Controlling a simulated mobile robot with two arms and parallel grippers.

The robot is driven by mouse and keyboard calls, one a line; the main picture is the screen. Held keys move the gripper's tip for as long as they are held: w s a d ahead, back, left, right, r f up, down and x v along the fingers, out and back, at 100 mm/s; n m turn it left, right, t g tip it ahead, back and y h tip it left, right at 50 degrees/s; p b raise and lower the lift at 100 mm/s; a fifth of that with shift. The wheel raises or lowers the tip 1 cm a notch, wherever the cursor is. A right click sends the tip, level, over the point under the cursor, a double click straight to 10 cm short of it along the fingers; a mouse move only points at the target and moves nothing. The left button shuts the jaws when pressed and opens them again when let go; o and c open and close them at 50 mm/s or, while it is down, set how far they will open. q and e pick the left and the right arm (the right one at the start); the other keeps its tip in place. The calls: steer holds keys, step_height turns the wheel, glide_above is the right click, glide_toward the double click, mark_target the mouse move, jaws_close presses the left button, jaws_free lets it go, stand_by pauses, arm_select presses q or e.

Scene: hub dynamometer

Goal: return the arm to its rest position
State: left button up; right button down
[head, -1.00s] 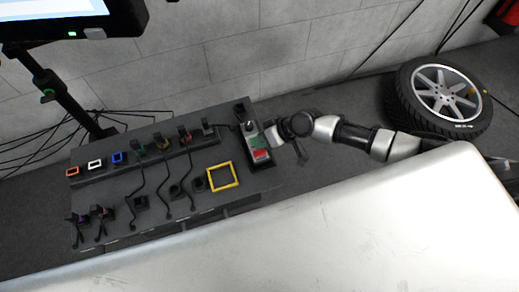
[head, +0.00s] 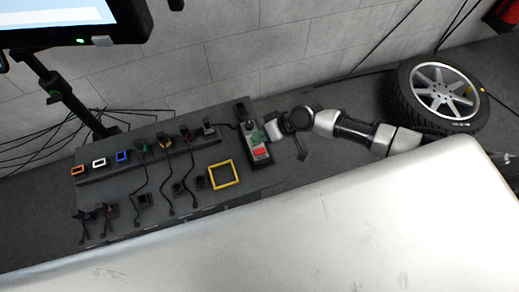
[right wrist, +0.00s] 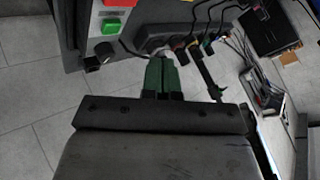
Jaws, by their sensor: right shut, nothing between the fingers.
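My right arm comes in from the right in the head view, bent low beside the bench. I cannot tell whether the fingers touch the box. My left gripper is in neither view.
The dark bench holds a yellow square frame (head: 223,160), cabled plugs and small coloured frames. A monitor (head: 75,22) stands at the upper left. A wheel (head: 438,92) lies at the right. A large pale surface (head: 300,235) fills the foreground.

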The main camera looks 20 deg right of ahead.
steer(key=shift+a, duration=0.1)
stand_by(0.3)
steer(key=s+a+r+n, duration=0.2)
steer(key=s+a+r, duration=0.2)
steer(key=s+a, duration=0.55)
steer(key=s+d+r+m+h, duration=0.2)
steer(key=s+d+r+h, duration=0.15)
steer(key=s+d, duration=0.35)
steer(key=s+d+r+m+h, duration=0.25)
steer(key=s+d+h, duration=0.25)
steer(key=d, duration=0.4)
step_height(320, 180, down, 21)
steer(key=g+p, duration=0.1)
steer(key=p, duration=0.4)
arm_select(q)
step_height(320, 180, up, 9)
steer(key=p, duration=0.3)
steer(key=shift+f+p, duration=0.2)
steer(key=shift+p, duration=0.1)
arm_select(e)
steer(key=s+d+f, duration=0.1)
steer(key=s+f, duration=0.5)
steer(key=s, duration=0.2)
steer(key=s+d+f+g, duration=0.1)
steer(key=s+d+f, duration=0.1)
steer(key=s+f, duration=0.5)
steer(key=shift+s+d+f, duration=0.15)
steer(key=shift+s+d, duration=0.1)
steer(key=shift+s, duration=0.7)
